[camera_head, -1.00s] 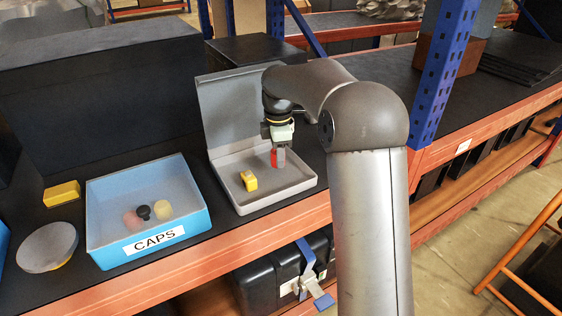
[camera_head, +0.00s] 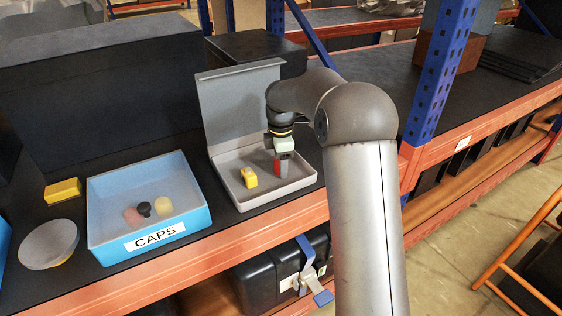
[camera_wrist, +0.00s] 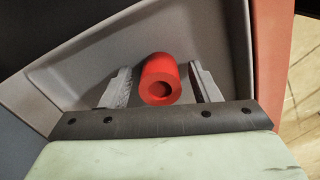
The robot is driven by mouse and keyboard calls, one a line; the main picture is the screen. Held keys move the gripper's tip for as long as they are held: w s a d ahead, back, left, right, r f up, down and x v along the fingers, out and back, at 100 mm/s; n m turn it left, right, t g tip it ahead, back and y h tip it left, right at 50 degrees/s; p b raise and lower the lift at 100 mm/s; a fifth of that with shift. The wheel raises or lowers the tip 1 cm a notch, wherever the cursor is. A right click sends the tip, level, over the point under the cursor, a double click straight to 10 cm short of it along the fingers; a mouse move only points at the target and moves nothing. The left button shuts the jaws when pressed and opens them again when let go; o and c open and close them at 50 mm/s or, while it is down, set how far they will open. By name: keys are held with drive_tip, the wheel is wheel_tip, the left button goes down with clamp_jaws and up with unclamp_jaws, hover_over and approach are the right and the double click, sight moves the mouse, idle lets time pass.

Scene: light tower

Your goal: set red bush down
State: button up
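The red bush (camera_wrist: 158,80) is a short red cylinder with a round hole in its end. In the wrist view it lies between the two fingers of my gripper (camera_wrist: 160,78), with a narrow gap on each side, so the fingers are open around it. In the head view the red bush (camera_head: 278,167) shows beside the fingers, low in the right part of the grey open case (camera_head: 296,186). My gripper (camera_head: 284,169) points down into the case. Whether the bush touches the case floor is hard to tell.
A yellow block (camera_head: 249,178) sits in the case, left of my gripper. The case lid (camera_head: 240,100) stands up behind. A blue CAPS bin (camera_head: 110,205) with several caps, a round grey-topped dish (camera_head: 49,244) and another yellow block (camera_head: 62,191) are further left.

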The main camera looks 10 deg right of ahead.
wheel_tip(320, 180, up, 12)
drive_tip(key=s+f+m, duration=0.3)
drive_tip(key=s+m, duration=0.3)
drive_tip(key=s, duration=0.6)
drive_tip(key=s+f+m, duration=0.4)
drive_tip(key=s+m, duration=0.1)
drive_tip(key=s, duration=0.7)
drive_tip(key=s+f+m, duration=0.3)
drive_tip(key=s+m, duration=0.3)
drive_tip(key=s, duration=0.6)
drive_tip(key=shift+a+f+m+t, duration=0.15)
drive_tip(key=shift+a+m+t, duration=0.15)
drive_tip(key=shift+a, duration=0.15)
